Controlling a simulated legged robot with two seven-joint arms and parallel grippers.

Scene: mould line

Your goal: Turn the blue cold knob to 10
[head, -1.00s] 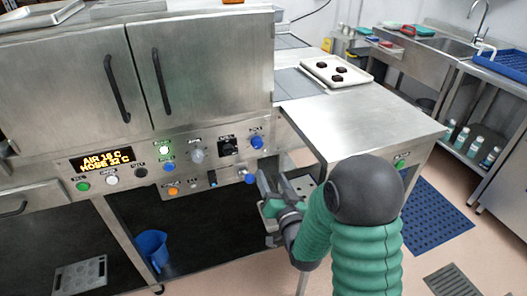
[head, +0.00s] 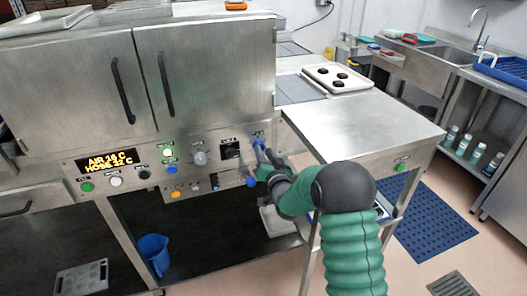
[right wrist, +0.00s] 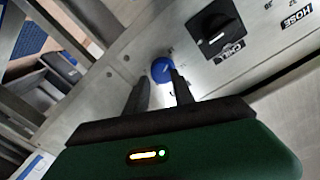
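The blue cold knob (head: 258,143) is at the upper right of the steel control panel (head: 222,181). It also shows in the right wrist view (right wrist: 161,69), just beyond the fingertips, with a pale mark on its face. Its dial numbers are too small or hidden to read. My right gripper (head: 264,160) is in front of and just below the knob. In the right wrist view its two dark fingers (right wrist: 159,88) stand apart, one near the knob's right edge, the other lower left with a gap. Contact cannot be told. My left gripper is not in view.
A black selector knob (right wrist: 216,34) sits beside the blue knob. Another blue part (head: 251,181) sticks out lower on the panel. A steel side table (head: 365,125) stands to the right, with a tray (head: 352,84) of dark pieces behind. A lit display (head: 107,161) is at left.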

